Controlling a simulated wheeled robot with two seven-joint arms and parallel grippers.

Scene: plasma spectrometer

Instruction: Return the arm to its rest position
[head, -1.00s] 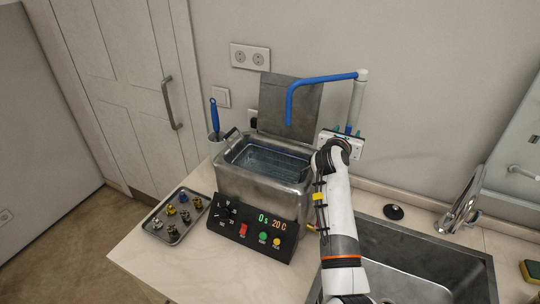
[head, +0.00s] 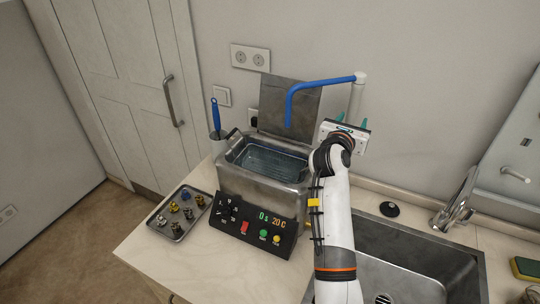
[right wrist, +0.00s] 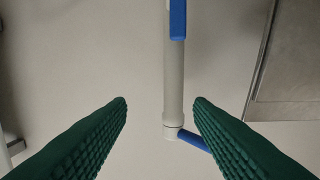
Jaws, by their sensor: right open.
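My right arm (head: 334,215) comes in from the bottom right in the head view and reaches up beside the metal bath. My right gripper (head: 352,121) is at its far end, in front of the wall near the grey post of the blue pipe. In the right wrist view its two green ribbed fingers (right wrist: 160,100) stand wide apart with nothing held between them. The grey post (right wrist: 173,90) with blue parts shows beyond the gap; I cannot tell the distance to it. My left gripper is not in view.
An ultrasonic-type metal bath (head: 262,182) stands on the counter with its lid (head: 288,104) raised. The blue pipe (head: 318,82) bends above it. A tray (head: 160,228) of small parts lies left. A sink (head: 405,262) and faucet (head: 457,205) are right.

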